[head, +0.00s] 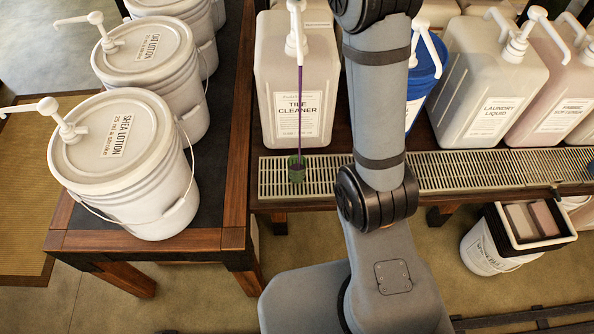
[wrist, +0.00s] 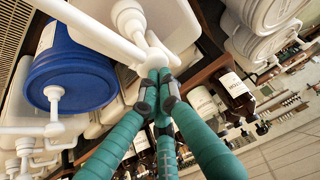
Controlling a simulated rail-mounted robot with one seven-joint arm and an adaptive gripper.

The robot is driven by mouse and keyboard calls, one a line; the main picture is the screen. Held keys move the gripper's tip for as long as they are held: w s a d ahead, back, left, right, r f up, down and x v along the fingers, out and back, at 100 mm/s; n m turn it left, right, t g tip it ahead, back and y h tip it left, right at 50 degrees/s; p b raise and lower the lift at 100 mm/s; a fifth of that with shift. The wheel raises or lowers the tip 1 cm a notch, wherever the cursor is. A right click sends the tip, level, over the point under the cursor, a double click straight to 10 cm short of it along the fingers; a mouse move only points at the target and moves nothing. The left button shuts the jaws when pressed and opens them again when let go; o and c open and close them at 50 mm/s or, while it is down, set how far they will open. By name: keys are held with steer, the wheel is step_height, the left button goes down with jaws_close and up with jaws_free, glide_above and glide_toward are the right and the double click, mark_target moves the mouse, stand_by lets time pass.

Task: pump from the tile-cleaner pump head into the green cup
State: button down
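The white jug labelled TILE CLEANER (head: 275,85) stands behind the grate. Its white pump head (head: 297,30) points its spout forward, and a thin purple stream runs from the spout down to the green cup (head: 296,172). The cup stands upright on the grate below the spout. In the wrist view, my gripper (wrist: 158,82) has its green fingers drawn together, with their tips at the white pump head (wrist: 154,55); whether they press on it or only touch it is hard to tell. My gripper is out of frame in the head view.
The metal grate (head: 470,168) runs along the bench front. A blue bucket (head: 424,70) and the laundry liquid jug (head: 492,85) stand to the right. White lotion buckets (head: 120,150) stand on the left table. My arm crosses in front of the grate, right of the cup.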

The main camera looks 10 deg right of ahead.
mark_target(297, 7)
steer(key=shift+s+f+b, duration=0.2)
steer(key=shift+f+b, duration=2)
steer(key=shift+f, duration=0.45)
steer(key=shift+w+r+p, duration=0.15)
steer(key=shift+r+p, duration=3.05)
steer(key=shift+r, duration=0.45)
steer(key=shift+r, duration=0.15)
step_height(297, 7, up, 5)
steer(key=p, duration=0.4)
steer(key=shift+p, duration=0.3)
step_height(297, 7, down, 6)
steer(key=b, duration=0.5)
steer(key=shift+f+b, duration=0.2)
steer(key=shift+b, duration=0.15)
steer(key=shift+r, duration=0.15)
